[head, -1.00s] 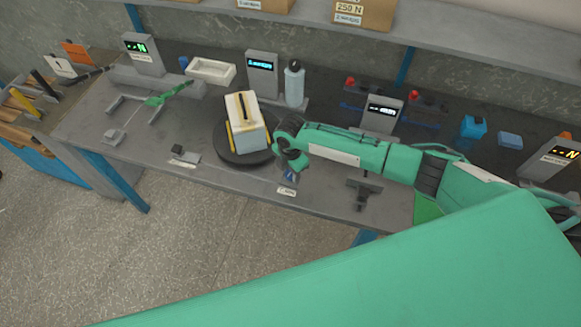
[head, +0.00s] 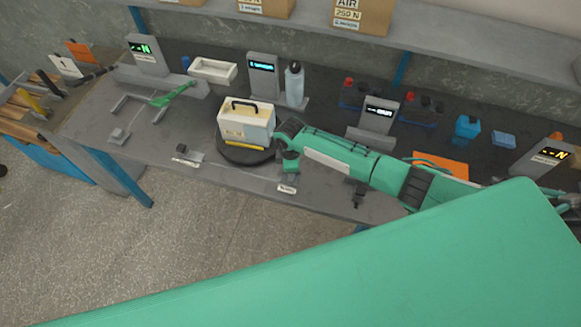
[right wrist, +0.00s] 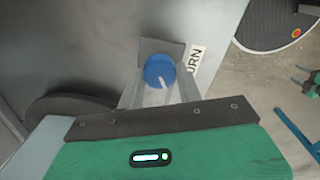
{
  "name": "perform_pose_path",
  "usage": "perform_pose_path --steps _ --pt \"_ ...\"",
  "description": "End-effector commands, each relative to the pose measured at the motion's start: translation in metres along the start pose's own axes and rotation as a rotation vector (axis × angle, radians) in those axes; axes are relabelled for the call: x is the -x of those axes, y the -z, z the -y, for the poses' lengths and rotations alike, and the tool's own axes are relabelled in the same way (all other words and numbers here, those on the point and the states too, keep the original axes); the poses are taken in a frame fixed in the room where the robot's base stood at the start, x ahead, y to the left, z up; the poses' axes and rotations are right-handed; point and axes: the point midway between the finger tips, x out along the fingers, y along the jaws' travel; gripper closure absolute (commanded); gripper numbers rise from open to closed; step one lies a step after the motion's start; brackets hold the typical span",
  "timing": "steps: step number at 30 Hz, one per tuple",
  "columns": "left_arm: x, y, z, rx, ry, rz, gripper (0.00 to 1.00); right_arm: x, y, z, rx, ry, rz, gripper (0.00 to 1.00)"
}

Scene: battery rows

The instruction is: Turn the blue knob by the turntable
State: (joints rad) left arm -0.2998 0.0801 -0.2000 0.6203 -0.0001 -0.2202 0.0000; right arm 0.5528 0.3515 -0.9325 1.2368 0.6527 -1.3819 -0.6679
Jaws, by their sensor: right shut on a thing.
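The blue knob (right wrist: 159,71) sits on a grey block at the bench's front edge, with a white pointer line on its face. In the right wrist view my right gripper (right wrist: 159,88) has a finger on each side of it and is shut on it. In the head view my right gripper (head: 290,170) is beside the turntable and hides the knob. The turntable also shows in the right wrist view (right wrist: 65,106). My left gripper is not in view.
A "TURN" label (right wrist: 194,59) is beside the knob. Grey display stands (head: 263,75), a bottle (head: 294,82) and a white tray (head: 212,70) stand behind the turntable. A small grey block (head: 188,153) is at the front edge to its left.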

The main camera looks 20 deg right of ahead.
Motion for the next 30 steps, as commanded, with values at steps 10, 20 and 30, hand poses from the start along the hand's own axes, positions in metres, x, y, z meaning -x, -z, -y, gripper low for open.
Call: perform_pose_path --steps 10,20,30 --pt "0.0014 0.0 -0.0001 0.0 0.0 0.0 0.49 0.001 0.0003 -0.0011 -0.022 -0.002 -0.002 0.87" --pt "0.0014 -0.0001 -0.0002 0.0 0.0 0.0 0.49 0.0009 0.0004 -0.001 -0.021 -0.002 -0.002 0.43" --pt "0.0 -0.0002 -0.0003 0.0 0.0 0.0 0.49 0.0035 0.0004 -0.0008 -0.02 -0.002 -0.002 0.43"
